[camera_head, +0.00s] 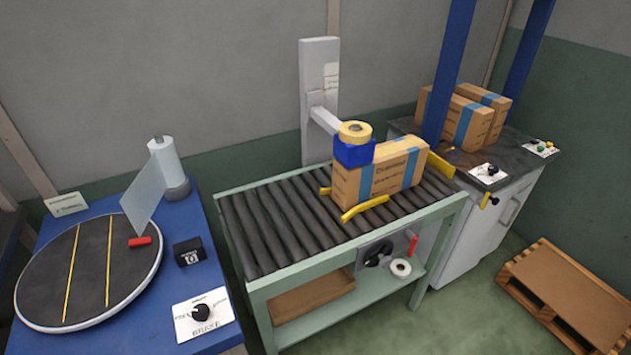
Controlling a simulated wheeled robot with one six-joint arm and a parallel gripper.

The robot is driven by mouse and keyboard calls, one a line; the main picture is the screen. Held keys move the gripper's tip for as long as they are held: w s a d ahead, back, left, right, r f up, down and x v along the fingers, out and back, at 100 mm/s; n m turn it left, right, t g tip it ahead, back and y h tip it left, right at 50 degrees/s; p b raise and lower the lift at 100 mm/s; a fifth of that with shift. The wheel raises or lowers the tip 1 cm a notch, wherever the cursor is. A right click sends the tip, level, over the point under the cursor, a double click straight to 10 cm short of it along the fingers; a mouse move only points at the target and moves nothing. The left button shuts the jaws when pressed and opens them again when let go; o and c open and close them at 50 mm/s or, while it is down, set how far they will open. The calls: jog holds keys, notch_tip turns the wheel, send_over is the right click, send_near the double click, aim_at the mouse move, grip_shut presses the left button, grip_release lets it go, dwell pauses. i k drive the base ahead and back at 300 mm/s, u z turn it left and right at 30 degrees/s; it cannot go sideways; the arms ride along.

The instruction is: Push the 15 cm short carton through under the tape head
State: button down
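A brown carton (398,173) with blue printing or tape on its sides sits on the dark roller conveyor (268,228), toward its right end. The blue tape head (354,152), topped by a yellow tape roll, hangs from a grey column (319,90) over the carton's left part. Whether the head touches the carton, I cannot tell. Yellow guide rails (365,207) flank the carton at front and back. My gripper is not in view.
More cartons (470,118) stand on the dark counter (505,163) at right, between blue posts (448,70). The conveyor's left rollers are clear. A turntable (88,265) with a red block (139,241) is on the blue table at left. A wooden pallet (570,295) lies on the floor.

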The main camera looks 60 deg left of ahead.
aim_at(397, 164)
jog(key=u, duration=0.7)
jog(key=i, duration=0.8)
jog(key=u, duration=1.25)
jog(key=i, duration=0.25)
jog(key=u, duration=0.25)
